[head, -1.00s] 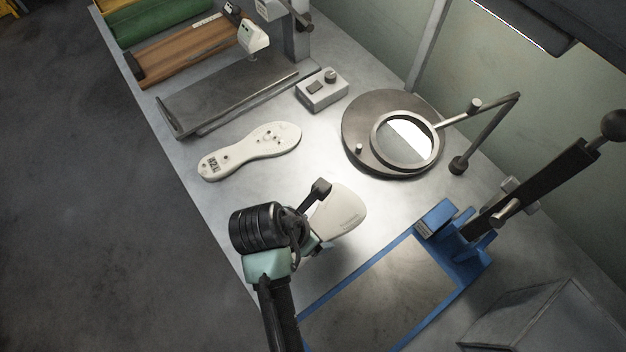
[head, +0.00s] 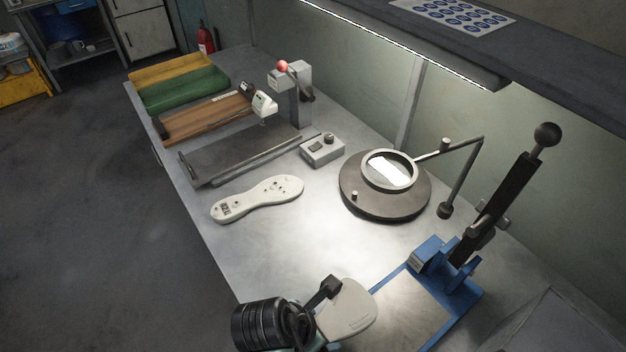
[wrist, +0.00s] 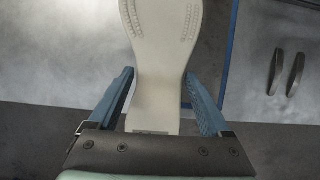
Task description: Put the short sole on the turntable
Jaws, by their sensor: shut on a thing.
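My gripper (head: 325,300) is shut on a pale off-white sole (head: 350,312), low in the head view. In the wrist view the sole (wrist: 160,70) runs up between the two blue fingers (wrist: 158,95), its narrow end near the palm and its far end cut off by the frame. The turntable (head: 375,207) is a dark round disc with a small pin, farther back on the table; no sole lies on it. A second white sole (head: 258,198) with dark holes and a label lies flat on the table, left of the turntable.
A ring magnifier (head: 415,170) on a jointed arm hangs over the turntable's back part. A blue-framed lever press (head: 436,268) stands at the right, close to the held sole. Bare table lies before the turntable.

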